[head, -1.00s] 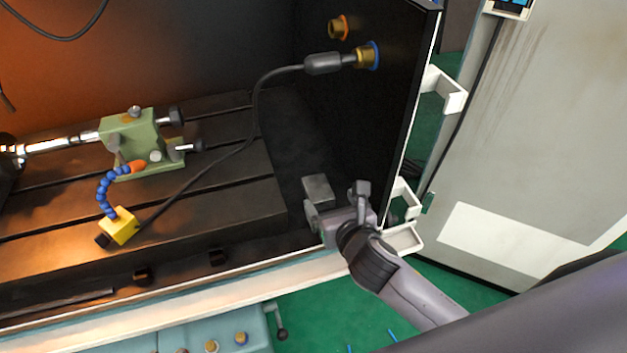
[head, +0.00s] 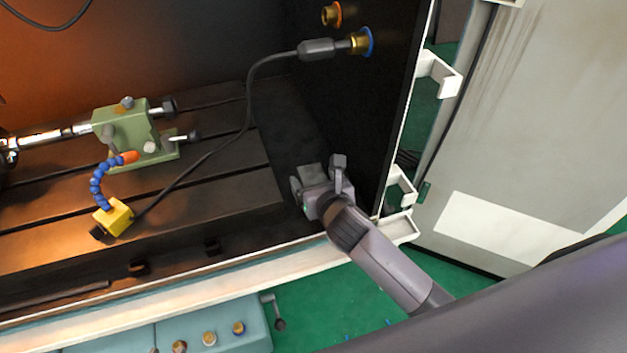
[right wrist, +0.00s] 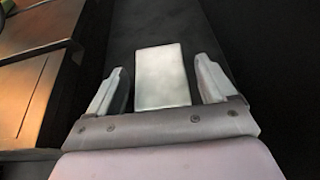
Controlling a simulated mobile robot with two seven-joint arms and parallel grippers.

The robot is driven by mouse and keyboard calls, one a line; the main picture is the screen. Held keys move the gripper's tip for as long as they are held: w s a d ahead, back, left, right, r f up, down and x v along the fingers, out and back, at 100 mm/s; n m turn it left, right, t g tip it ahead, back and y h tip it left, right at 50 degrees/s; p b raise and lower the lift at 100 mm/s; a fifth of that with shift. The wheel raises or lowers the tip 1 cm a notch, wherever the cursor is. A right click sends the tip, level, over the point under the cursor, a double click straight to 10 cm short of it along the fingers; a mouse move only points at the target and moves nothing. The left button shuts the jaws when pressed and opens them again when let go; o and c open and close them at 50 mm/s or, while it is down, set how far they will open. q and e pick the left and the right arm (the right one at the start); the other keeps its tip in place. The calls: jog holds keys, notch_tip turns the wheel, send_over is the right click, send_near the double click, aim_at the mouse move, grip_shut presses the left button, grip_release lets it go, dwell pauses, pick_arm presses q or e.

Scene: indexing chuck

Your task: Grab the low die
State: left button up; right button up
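The low die is a plain grey block (head: 311,173) in the dark channel at the right end of the machine bed. In the right wrist view it is a pale rectangle (right wrist: 162,78). My right gripper (head: 317,176) is open, with one finger on each side of the die. The near end of the die is hidden by the gripper body. My left gripper is not in view.
A black side wall (head: 350,110) stands just right of the gripper. A pale front rail (head: 180,291) runs below my forearm. The slotted bed (head: 225,175) carries a green tailstock (head: 127,128) and a yellow block (head: 113,217) with a blue hose and black cable.

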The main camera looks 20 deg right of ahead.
jog(key=c, duration=1)
jog(key=shift+w+r, duration=0.1)
grip_shut()
